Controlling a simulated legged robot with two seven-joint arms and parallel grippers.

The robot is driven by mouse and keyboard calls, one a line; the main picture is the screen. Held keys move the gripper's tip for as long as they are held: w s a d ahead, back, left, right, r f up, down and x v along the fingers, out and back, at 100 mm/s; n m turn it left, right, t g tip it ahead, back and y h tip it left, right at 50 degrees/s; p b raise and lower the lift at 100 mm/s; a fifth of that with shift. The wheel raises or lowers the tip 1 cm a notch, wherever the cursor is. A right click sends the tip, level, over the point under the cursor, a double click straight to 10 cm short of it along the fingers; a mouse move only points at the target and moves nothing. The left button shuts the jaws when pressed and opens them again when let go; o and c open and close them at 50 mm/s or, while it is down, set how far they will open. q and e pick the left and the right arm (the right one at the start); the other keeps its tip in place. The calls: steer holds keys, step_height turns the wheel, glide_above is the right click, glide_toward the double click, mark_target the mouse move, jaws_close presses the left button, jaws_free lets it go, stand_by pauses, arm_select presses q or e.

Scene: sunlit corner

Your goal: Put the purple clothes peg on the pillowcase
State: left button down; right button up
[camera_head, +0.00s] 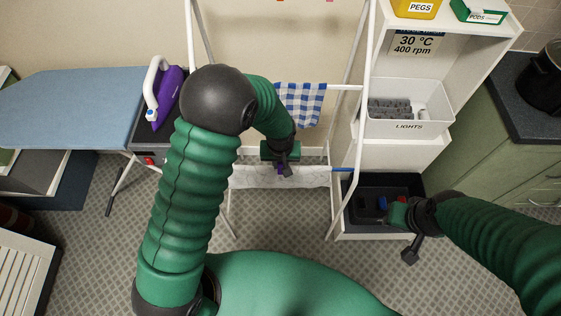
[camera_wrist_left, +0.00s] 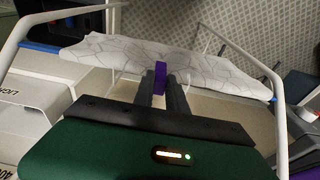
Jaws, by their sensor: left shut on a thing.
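The pillowcase (camera_head: 305,178), white with a grey line pattern, hangs over a low rail of the white drying rack. It spreads wide in the left wrist view (camera_wrist_left: 200,62). My left gripper (camera_head: 285,167) is at the pillowcase's upper edge and shut on the purple clothes peg (camera_wrist_left: 160,76). In the left wrist view the peg stands between the fingertips and overlaps the pillowcase's near edge. I cannot tell whether it touches or grips the cloth. My right gripper (camera_head: 398,216) is by the dark bin at lower right; its jaws are unclear.
A blue checked cloth (camera_head: 302,102) hangs on a higher rail of the drying rack (camera_head: 365,60). The shelf at right holds a yellow pegs box (camera_head: 416,8), a white lights bin (camera_head: 405,118) and a dark bin (camera_head: 408,182). An ironing board (camera_head: 70,105) with a purple iron (camera_head: 166,92) stands left.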

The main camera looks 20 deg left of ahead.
arm_select(q)
steer(key=shift+a+f, duration=0.4)
steer(key=shift+f, duration=0.05)
arm_select(e)
steer(key=shift+a+f, duration=0.2)
steer(key=shift+a, duration=0.25)
arm_select(q)
steer(key=shift+d, duration=0.15)
arm_select(e)
steer(key=shift+d, duration=0.15)
arm_select(q)
steer(key=c, duration=1.4)
jaws_free()
steer(key=shift+d, duration=0.1)
steer(key=shift+c, duration=0.2)
steer(key=shift+o, duration=0.8)
step_height(320, 180, up, 7)
steer(key=p, duration=0.5)
steer(key=shift+r+p, duration=0.15)
steer(key=shift+p, duration=0.2)
arm_select(e)
steer(key=v, duration=0.2)
steer(key=w+v, duration=0.1)
steer(key=v, duration=0.2)
steer(key=shift+r, duration=0.45)
